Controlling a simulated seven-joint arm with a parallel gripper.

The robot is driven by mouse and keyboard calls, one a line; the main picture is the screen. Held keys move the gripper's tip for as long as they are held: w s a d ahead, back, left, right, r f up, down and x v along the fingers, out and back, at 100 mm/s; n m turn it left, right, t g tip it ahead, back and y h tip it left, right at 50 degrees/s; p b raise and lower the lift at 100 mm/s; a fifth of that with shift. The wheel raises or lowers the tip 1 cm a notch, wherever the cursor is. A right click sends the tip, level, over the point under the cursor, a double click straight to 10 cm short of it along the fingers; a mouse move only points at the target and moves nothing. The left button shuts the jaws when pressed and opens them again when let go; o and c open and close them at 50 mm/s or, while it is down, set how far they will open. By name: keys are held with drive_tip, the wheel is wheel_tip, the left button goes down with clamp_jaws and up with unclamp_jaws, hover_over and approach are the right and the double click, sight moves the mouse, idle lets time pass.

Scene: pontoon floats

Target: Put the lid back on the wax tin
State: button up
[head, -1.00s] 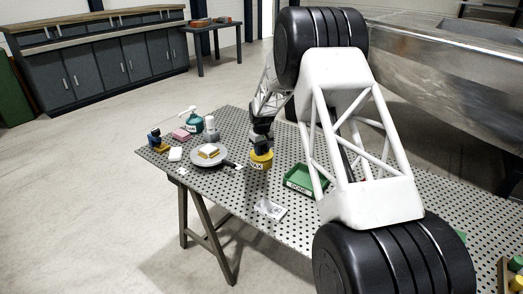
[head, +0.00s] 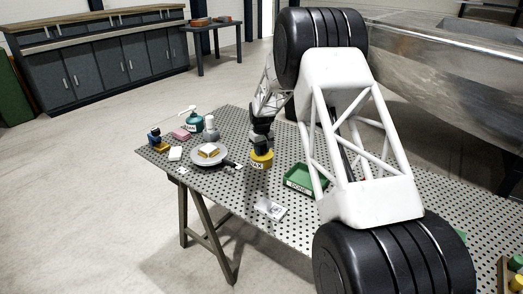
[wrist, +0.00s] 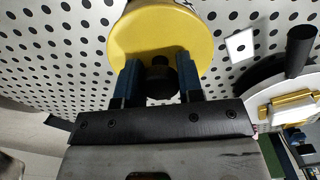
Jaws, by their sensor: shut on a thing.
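The yellow wax tin (head: 257,166) with a white WAX label stands on the perforated table near its middle. My gripper (head: 262,143) is directly above it, pointing down. In the wrist view, a round yellow lid (wrist: 190,27) with a black knob (wrist: 160,80) fills the space ahead of the fingers. My blue fingers are shut on the knob, one on each side.
A grey round dish (head: 196,159) with a dark handle and a sponge-like block stands left of the tin. A green tray (head: 303,178) is to the right. A teal bottle (head: 192,122) and pink block (head: 181,134) are behind left. A white sheet (head: 269,208) lies in front.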

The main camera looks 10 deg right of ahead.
drive_tip(key=o, duration=1.5)
drive_tip(key=shift+r, duration=0.25)
drive_tip(key=shift+r, duration=3.25)
clamp_jaws()
